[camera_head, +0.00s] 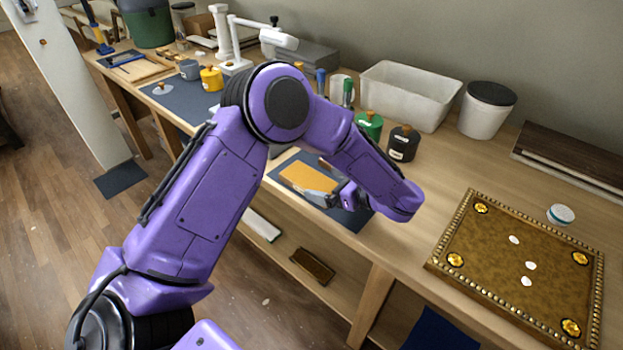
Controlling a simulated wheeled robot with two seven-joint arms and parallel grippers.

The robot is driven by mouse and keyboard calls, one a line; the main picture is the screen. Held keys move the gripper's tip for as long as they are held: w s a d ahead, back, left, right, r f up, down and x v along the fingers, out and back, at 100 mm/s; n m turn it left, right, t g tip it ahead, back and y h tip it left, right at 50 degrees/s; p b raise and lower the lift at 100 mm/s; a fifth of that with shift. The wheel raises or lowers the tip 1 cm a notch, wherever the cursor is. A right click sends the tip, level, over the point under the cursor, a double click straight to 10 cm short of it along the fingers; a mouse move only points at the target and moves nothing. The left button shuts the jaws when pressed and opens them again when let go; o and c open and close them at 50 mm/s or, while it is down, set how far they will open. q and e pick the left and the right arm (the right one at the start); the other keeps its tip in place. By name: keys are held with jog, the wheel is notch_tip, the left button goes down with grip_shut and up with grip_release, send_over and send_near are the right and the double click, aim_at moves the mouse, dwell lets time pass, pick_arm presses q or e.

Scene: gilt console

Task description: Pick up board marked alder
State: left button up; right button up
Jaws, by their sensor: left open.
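An orange-tan flat board (303,176) lies on a dark blue mat (357,219) near the front edge of the wooden bench. No lettering can be read on it, so I cannot tell whether it is the one marked alder. My left gripper (322,194) is at the right end of this board, low over the mat. It is open; whether a finger touches the board cannot be told. My purple left arm crosses the middle of the view and hides part of the bench. My right gripper is out of view.
An ornate gold panel (480,268) lies at the right, a small white-lidded jar (561,214) beside it. Green (369,124) and black (403,143) canisters stand just behind the mat.

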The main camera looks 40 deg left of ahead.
aim_at(312, 181)
pick_arm(q)
jog(key=p+x, duration=0.1)
jog(key=x, duration=0.3)
jog(key=shift+s+r, duration=0.1)
jog(key=shift+s, duration=0.05)
jog(key=shift+d, duration=0.1)
jog(key=c, duration=1.1)
